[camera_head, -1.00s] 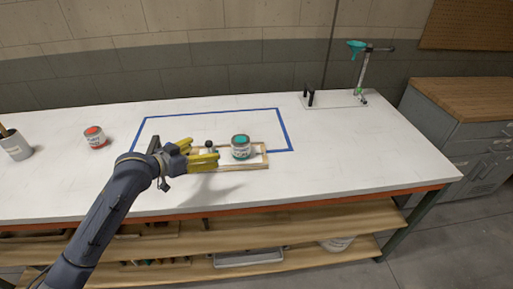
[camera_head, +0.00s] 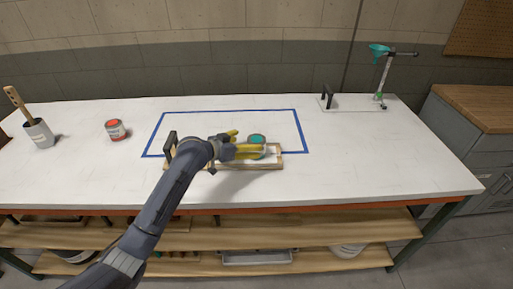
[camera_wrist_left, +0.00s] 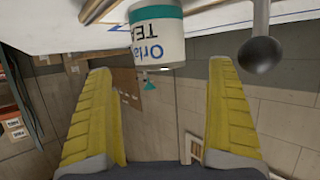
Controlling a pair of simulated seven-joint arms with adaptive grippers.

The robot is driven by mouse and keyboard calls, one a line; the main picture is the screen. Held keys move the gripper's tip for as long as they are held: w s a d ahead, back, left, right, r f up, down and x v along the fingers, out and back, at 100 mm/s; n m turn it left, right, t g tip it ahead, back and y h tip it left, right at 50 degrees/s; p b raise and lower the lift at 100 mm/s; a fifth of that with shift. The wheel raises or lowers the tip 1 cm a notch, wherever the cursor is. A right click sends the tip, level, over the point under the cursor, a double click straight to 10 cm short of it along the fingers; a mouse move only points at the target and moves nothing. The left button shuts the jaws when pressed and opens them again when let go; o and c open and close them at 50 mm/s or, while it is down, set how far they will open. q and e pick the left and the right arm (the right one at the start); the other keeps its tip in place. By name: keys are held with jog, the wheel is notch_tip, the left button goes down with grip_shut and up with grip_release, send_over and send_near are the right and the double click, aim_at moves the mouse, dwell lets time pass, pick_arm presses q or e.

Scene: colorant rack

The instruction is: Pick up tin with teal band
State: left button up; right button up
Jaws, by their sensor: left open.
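The tin with the teal band (camera_head: 257,139) stands on a shallow wooden tray (camera_head: 268,167) on the white bench. My left gripper (camera_head: 246,147) is open at the tin's near left side and partly hides it. In the left wrist view, which is upside down, the tin (camera_wrist_left: 157,40) shows its white label and teal edge at the top, beyond and roughly between the spread yellow fingers (camera_wrist_left: 158,100). No finger visibly touches it. My right gripper is out of view.
A dark ball knob on a rod (camera_wrist_left: 262,52) stands close beside the tin. A red tin (camera_head: 115,130) and a grey pot with a brush (camera_head: 39,133) are at the left. Blue tape (camera_head: 225,111) outlines an area behind the tray. A stand with a teal funnel (camera_head: 380,52) is back right.

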aim_at(252, 142)
pick_arm(q)
jog(key=shift+x, duration=3)
jog(key=c, duration=1.4)
jog(key=shift+o, duration=0.2)
